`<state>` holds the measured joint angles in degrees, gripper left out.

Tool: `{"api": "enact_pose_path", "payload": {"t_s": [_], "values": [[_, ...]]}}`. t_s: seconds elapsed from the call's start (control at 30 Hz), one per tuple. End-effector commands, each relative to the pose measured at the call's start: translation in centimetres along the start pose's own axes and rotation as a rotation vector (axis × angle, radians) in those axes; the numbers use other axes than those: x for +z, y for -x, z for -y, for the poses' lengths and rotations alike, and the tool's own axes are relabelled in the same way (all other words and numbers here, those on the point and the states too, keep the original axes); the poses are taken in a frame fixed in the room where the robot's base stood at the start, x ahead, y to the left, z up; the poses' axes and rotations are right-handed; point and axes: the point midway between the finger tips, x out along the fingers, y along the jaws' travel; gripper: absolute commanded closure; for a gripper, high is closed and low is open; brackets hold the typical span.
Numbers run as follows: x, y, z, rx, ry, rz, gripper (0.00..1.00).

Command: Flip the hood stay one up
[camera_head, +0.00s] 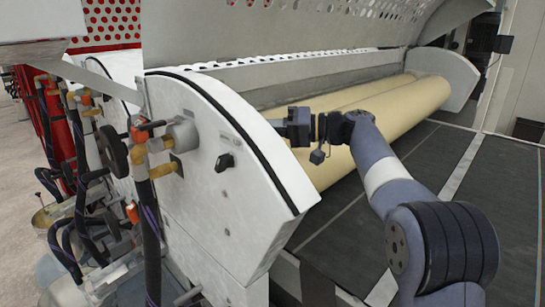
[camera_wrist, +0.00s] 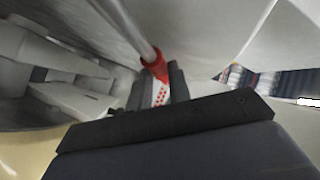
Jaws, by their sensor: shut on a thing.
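The hood stay (camera_wrist: 132,22) shows in the wrist view as a pale rod with a red end piece (camera_wrist: 157,68), running from the upper left down to my gripper. My gripper (camera_wrist: 158,82) is shut on this red end, one dark finger on each side. In the head view my gripper (camera_head: 283,124) is at the inner side of the white curved end panel (camera_head: 215,150), in front of the cream rollers. The stay cannot be made out in the head view. The perforated hood (camera_head: 290,25) is raised above the machine.
The cream rollers (camera_head: 390,105) lie close behind my gripper. Valves and hoses (camera_head: 150,200) crowd the panel's outer side at left. The dark floor (camera_head: 430,150) is clear at right. A second white end panel (camera_head: 455,80) stands at the far end.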

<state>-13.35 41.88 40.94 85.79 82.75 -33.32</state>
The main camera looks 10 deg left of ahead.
Motion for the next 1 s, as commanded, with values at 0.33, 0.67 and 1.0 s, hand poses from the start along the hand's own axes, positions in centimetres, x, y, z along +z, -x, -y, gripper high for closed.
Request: {"api": "enact_pose_path", "payload": {"t_s": [0.33, 0.67, 1.0], "values": [[-0.5, 2.4, 3.3, -0.193, 0.197, -0.185, 1.0], [-0.2, 5.7, 6.6, -0.378, 0.381, -0.358, 1.0], [1.0, 9.4, 9.2, -0.561, 0.563, -0.531, 1.0]]}}
